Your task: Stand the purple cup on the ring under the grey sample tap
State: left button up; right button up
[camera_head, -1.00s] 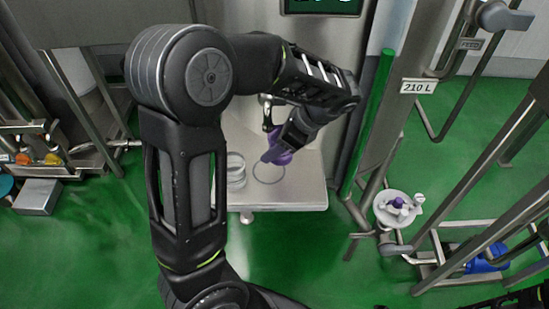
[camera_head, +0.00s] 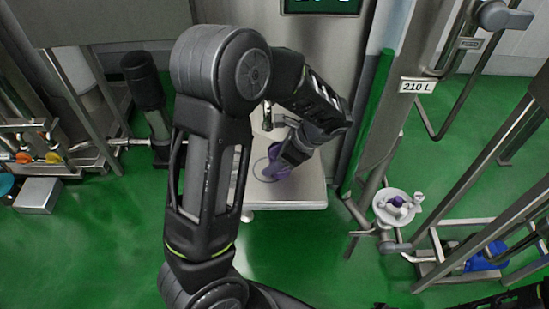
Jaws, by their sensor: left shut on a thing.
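My left gripper (camera_head: 289,160) reaches down over the steel shelf (camera_head: 290,197) and is shut on the purple cup (camera_head: 277,172). The gripper hides much of the cup. The thin dark ring (camera_head: 256,168) lies on the shelf, and its left part shows beside the cup. The cup overlaps the ring's right side in this view. I cannot tell whether it touches the shelf. The grey sample tap (camera_head: 267,117) hangs just behind, partly hidden by my arm. My right gripper is not in view.
A dark upright cylinder (camera_head: 145,82) stands at left. Green floor is open in front.

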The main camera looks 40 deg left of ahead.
pick_arm(q)
jog(key=o, duration=1.3)
jog(key=shift+f, duration=0.1)
jog(key=shift+o, duration=0.2)
jog(key=v, duration=1.2)
